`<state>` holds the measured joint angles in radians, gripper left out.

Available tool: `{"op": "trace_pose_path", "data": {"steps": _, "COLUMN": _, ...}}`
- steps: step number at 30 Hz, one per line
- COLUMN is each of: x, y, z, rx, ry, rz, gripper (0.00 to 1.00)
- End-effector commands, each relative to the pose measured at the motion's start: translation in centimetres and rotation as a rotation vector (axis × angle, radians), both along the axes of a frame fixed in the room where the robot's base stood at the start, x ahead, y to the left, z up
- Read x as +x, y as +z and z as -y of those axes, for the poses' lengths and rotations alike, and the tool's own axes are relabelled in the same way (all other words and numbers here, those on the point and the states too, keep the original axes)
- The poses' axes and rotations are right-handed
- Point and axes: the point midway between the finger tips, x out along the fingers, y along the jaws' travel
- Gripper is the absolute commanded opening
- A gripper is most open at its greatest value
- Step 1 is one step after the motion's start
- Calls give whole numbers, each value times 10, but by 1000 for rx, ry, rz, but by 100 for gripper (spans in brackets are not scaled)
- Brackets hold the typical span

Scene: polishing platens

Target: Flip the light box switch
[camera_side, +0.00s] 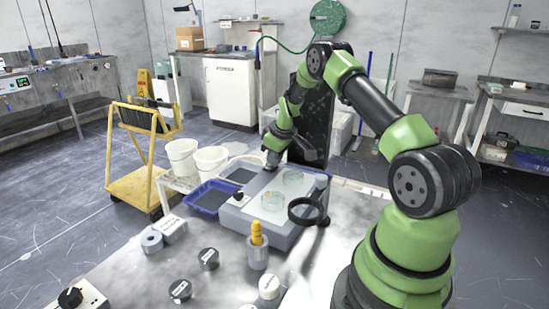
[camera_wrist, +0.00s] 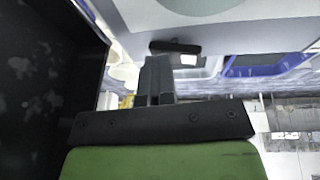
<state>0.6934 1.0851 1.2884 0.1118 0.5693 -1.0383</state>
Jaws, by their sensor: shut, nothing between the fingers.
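The light box (camera_side: 256,213) is a grey box with a pale top on the metal table in the side view. A small black switch (camera_side: 239,196) stands at its near-left edge. In the wrist view, a dark bar that looks like this switch (camera_wrist: 175,47) shows just beyond the fingertips. My gripper (camera_side: 271,160) is over the far-left end of the box, apart from the switch. In the wrist view its fingers (camera_wrist: 156,62) are together and empty. Whether they touch the box top is unclear.
Two glass dishes (camera_side: 273,201) lie on the box top. A magnifier (camera_side: 306,211) stands at its right. Blue trays (camera_side: 205,198) lie to its left. A holder with a yellow-handled tool (camera_side: 257,247) stands in front. Several dark pucks (camera_side: 208,259) lie on the table nearby.

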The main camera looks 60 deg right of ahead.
Motion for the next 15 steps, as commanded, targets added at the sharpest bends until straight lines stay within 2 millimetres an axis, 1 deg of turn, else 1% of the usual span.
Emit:
{"op": "trace_pose_path", "data": {"steps": 1, "x": -2, "y": -6, "z": -5, "rx": 13, "ry": 2, "rz": -12, "gripper": 0}}
{"op": "trace_pose_path", "data": {"steps": 5, "x": -4, "y": 1, "z": -8, "rx": 18, "ry": 1, "rz": -15, "gripper": 0}}
{"op": "trace_pose_path", "data": {"steps": 8, "x": -8, "y": 17, "z": -7, "rx": 14, "ry": 0, "rz": -10, "gripper": 0}}
{"op": "trace_pose_path", "data": {"steps": 15, "x": -21, "y": 66, "z": -8, "rx": 4, "ry": 0, "rz": -2, "gripper": 0}}
